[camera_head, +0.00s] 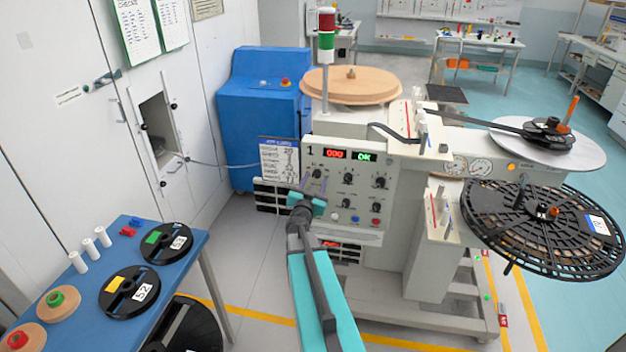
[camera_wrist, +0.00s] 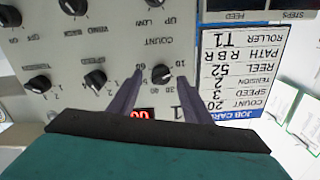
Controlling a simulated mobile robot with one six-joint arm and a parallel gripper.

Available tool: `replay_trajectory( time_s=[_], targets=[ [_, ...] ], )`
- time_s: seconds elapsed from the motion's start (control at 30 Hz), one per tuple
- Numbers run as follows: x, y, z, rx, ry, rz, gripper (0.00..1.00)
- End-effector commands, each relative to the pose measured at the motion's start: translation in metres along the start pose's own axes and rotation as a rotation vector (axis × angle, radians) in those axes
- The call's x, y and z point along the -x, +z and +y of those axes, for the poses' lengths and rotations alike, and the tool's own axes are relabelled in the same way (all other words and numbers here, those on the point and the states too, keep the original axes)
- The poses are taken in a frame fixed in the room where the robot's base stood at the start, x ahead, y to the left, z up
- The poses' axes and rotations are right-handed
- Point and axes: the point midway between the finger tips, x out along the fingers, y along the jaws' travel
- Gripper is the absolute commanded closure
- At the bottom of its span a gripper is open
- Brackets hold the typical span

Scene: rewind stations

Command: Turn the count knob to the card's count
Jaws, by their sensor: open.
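The black count knob (camera_wrist: 161,74) is on the machine's pale control panel, upside down in the wrist view. It lies between the two fingertips of my open gripper (camera_wrist: 160,72), with a finger on each side; contact cannot be told. Numbers ring the knob, including 10, 40 and 60; its pointer setting is not clear. The job card (camera_wrist: 243,70) beside the panel reads count 20. In the head view my gripper (camera_head: 306,186) is at the panel's left side, near the count knob (camera_head: 317,173). The job card (camera_head: 279,155) hangs left of it.
More knobs (camera_head: 348,179) sit right of the count knob. The red display (camera_head: 335,154) reads 000 and a green one (camera_head: 365,156) reads OK. A blue table (camera_head: 190,255) with reels stands at left. A large black reel (camera_head: 545,235) juts out at right.

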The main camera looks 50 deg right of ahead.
Motion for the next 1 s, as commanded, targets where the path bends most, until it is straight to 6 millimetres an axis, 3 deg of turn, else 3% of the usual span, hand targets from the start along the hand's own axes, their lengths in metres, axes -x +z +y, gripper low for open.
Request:
replay_trajectory(
  time_s=[0.2, 0.63, 0.87, 0.9, 0.93, 1.0],
  targets=[
    [-0.014, 0.0, 0.0, 0.0, 0.0, 0.0, 0.55],
    [-0.017, 0.0, 0.0, 0.0, 0.0, 0.0, 0.55],
    [-0.017, 0.0, 0.0, 0.0, 0.0, 0.0, 0.92],
    [-0.017, 0.0, 0.0, 0.0, 0.001, 0.0, 0.96],
    [0.008, 0.001, -0.012, -0.001, -0.007, -0.003, 0.96],
    [-0.009, 0.002, -0.004, 0.0, -0.001, -0.001, 0.96]
  ],
)
